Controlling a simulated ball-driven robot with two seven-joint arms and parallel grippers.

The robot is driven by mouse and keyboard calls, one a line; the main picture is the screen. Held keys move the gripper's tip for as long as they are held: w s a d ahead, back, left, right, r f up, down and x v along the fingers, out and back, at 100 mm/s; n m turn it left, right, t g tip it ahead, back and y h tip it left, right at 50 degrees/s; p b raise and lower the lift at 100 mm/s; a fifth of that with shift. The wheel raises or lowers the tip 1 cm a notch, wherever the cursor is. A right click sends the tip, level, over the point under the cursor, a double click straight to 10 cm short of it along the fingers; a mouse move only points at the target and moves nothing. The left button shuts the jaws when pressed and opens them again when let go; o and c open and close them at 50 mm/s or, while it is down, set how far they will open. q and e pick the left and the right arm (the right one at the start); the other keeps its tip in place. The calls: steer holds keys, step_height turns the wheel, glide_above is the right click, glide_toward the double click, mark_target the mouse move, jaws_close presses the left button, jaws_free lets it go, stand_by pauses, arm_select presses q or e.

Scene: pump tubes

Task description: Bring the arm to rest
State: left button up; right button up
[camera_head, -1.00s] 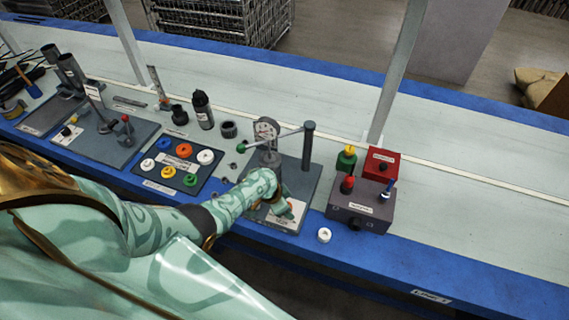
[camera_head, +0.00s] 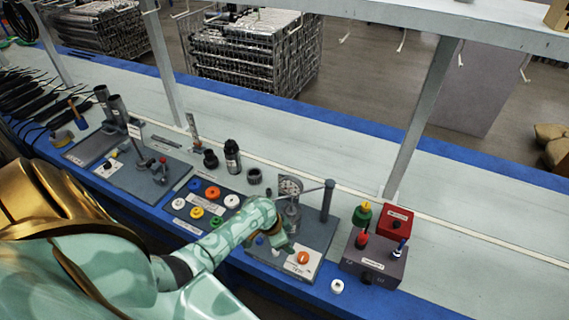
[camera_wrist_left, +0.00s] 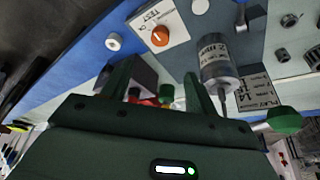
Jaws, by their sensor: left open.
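An orange knob (camera_head: 303,258) on a white label sits on the plate just right of the gripper. The wrist view shows this knob (camera_wrist_left: 160,36) and a grey cylinder (camera_wrist_left: 214,62) beyond the fingers. My right gripper is not in view.
A dark box (camera_head: 374,263) with red and blue knobs, a red box (camera_head: 396,220) and a white ring (camera_head: 337,286) stand right of the plate. A tray (camera_head: 190,208) of coloured rings lies left. Posts rise behind; the belt (camera_head: 480,225) at right is clear.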

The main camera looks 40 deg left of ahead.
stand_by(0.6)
arm_select(q)
steer(key=s+f+n+y+b, duration=0.2)
steer(key=s+f, duration=0.4)
steer(key=f, duration=0.3)
steer(key=s+f+n+y+b, duration=0.1)
steer(key=s+f+n+b, duration=0.1)
steer(key=s+f, duration=0.55)
steer(key=s+d+f+g+b, duration=0.1)
steer(key=s+f, duration=0.3)
steer(key=s, duration=0.4)
steer(key=s+d+f+m+g+b, duration=0.1)
steer(key=s+d+f+b, duration=0.1)
steer(key=s, duration=0.7)
steer(key=s+d+f+b, duration=0.2)
steer(key=s+d+f, duration=0.2)
steer(key=s+f, duration=0.2)
steer(key=s, duration=0.2)
steer(key=shift+s+g+h, duration=0.3)
steer(key=shift+g, duration=0.1)
steer(key=shift+d, duration=0.1)
